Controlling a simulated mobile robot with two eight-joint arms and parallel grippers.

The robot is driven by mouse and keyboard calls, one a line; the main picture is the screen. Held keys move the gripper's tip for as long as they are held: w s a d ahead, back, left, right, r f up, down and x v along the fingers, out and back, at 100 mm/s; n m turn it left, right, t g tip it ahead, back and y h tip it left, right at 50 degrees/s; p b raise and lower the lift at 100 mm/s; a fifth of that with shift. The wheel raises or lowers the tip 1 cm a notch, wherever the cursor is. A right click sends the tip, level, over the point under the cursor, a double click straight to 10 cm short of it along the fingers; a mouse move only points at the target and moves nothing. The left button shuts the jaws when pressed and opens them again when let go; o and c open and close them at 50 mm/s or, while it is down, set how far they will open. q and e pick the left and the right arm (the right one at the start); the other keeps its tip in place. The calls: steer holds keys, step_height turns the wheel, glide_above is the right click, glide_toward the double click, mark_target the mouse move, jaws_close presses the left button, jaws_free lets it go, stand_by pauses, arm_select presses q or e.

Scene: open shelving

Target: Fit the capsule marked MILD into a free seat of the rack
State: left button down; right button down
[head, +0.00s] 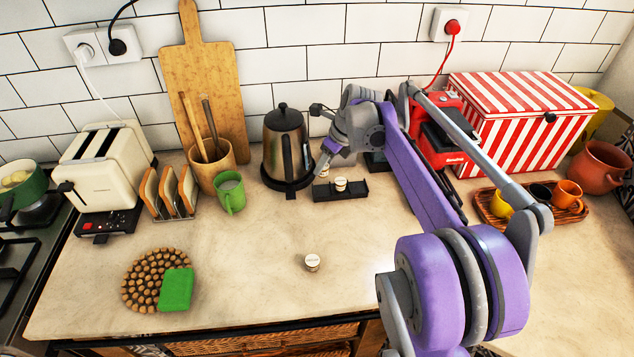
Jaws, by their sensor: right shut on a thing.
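The black rack (352,192) stands on the counter right of the kettle. A small pale capsule (340,184) sits in it, near the middle. My right gripper (324,165) is at the rack's back left and is shut on another small capsule (323,172), mostly hidden by the fingers. I cannot tell whether this capsule touches the rack. A third capsule (312,262) stands alone on the open counter in front. The print on the capsules is too small to read here. My left gripper is out of view.
A dark kettle (283,140) stands close left of my right gripper. Behind my right arm are a red machine (447,150) and a striped box (520,125). A wooden tray (487,214) holds cups at right. A green mug (230,192) stands left. The front middle counter is mostly clear.

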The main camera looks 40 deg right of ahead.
mark_target(324, 191)
step_height(324, 191, down, 6)
steer(key=shift+r, duration=0.1)
stand_by(0.4)
steer(key=shift+f, duration=0.2)
steer(key=shift+c, duration=2.3)
jaws_free()
steer(key=shift+r, duration=0.3)
steer(key=v, duration=1.1)
steer(key=shift+s+r, duration=0.25)
steer(key=shift+r, duration=0.1)
